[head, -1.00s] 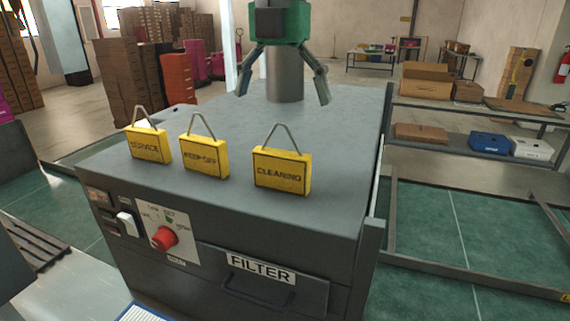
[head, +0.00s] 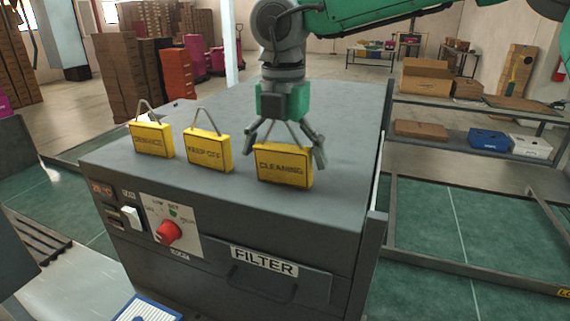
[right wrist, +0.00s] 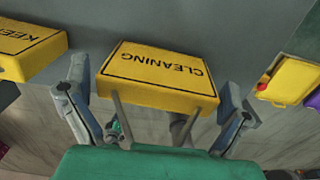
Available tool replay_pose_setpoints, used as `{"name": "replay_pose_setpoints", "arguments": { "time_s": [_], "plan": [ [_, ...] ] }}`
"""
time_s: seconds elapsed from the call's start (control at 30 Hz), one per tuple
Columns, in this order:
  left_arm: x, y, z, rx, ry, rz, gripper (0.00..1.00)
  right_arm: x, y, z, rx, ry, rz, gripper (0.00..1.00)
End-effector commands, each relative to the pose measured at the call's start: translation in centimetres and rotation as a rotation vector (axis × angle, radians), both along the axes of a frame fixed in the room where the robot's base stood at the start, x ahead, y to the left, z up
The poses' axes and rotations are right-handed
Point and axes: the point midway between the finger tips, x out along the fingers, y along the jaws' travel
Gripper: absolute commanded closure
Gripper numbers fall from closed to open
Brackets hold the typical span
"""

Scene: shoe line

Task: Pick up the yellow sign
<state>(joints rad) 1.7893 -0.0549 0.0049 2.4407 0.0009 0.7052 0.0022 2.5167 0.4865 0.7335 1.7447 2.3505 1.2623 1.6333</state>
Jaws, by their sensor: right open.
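Three yellow signs with grey wire handles stand in a row on the grey cabinet top (head: 340,125). The left one (head: 151,141) appears to read SERVICE, the middle one (head: 207,150) KEEP OFF and the right one (head: 283,166) CLEANING. My right gripper (head: 284,155) is open over the CLEANING sign, with a finger at either side of its handle. In the right wrist view the CLEANING sign (right wrist: 160,72) lies between the open fingers, its handle reaching towards the palm. The KEEP OFF sign (right wrist: 28,48) is at the left there. My left gripper is not in view.
The cabinet front carries a red knob (head: 168,232), a white switch and a FILTER label (head: 264,261). A shelf (head: 480,115) with boxes stands at the right. Stacked cartons (head: 120,75) are at the back left. The cabinet top behind the signs is clear.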

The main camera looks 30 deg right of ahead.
Motion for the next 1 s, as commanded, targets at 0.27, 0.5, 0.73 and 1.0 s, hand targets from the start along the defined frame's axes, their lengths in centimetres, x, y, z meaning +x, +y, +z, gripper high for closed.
{"name": "replay_pose_setpoints", "arguments": {
  "time_s": [0.27,0.5,0.73,1.0],
  "plan": [
    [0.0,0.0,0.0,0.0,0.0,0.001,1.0,0.0,-0.5,-0.4,0.003,0.005,0.0,0.37],
    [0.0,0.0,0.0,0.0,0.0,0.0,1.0,0.0,-0.7,-0.4,0.003,0.008,-0.001,0.37],
    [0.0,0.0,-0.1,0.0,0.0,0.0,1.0,0.0,-0.5,2.1,0.002,0.003,-0.002,0.37],
    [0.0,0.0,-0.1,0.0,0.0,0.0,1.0,-0.1,-0.3,7.7,0.002,0.001,-0.001,0.37]
  ]
}}
